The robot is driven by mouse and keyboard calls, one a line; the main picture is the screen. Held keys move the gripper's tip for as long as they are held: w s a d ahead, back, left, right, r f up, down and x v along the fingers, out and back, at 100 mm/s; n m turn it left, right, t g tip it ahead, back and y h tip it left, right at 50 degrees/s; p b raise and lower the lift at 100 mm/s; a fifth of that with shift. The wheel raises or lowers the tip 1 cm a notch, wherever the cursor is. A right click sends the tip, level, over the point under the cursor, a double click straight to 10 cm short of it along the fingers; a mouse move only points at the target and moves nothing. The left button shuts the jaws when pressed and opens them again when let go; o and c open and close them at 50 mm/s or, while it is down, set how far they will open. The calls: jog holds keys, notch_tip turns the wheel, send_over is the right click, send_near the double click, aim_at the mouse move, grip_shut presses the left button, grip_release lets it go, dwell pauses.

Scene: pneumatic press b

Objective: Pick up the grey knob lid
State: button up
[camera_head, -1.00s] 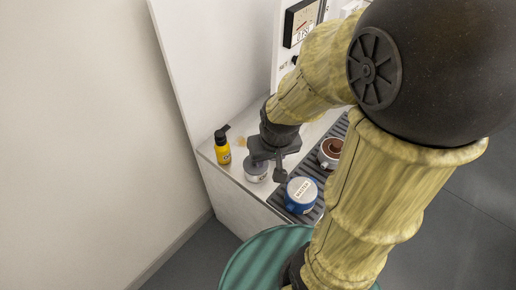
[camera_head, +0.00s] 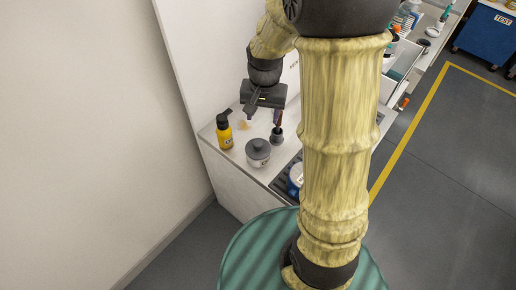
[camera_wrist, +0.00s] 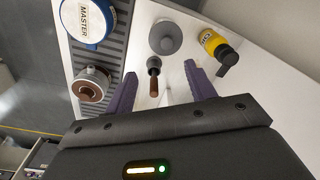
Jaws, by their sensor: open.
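The grey knob lid (camera_head: 258,146) sits on a small round jar (camera_head: 260,161) on the white bench, near its front edge. The wrist view shows the lid (camera_wrist: 165,38) from above, beyond my fingertips. My gripper (camera_head: 264,112) is open and empty, above and behind the jar in the head view, clear of the lid. In the wrist view its two purple fingers (camera_wrist: 160,76) are spread apart, with bench and a small dark tool with a brown handle (camera_wrist: 153,75) showing between them.
A yellow bottle with a black top (camera_head: 224,133) stands left of the jar. The blue-and-white "MASTER" container (camera_wrist: 86,20) and a round brown-centred cup (camera_wrist: 92,83) are on the slatted grey strip (camera_wrist: 106,52). A white panel rises behind.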

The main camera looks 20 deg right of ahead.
jog(key=w+m, duration=0.1)
jog(key=w+f, duration=0.1)
jog(key=w, duration=0.1)
jog(key=shift+w+m+g, duration=0.1)
jog(key=shift+m+g, duration=0.2)
jog(key=shift+m, duration=0.1)
jog(key=p, duration=0.1)
send_over(258, 143)
jog(key=f, duration=1.2)
jog(key=shift+d+f, duration=0.1)
jog(key=shift+d, duration=0.1)
jog(key=shift+w+a+f+p, duration=0.15)
jog(key=shift+f+p, duration=0.75)
jog(key=shift+f, duration=1.75)
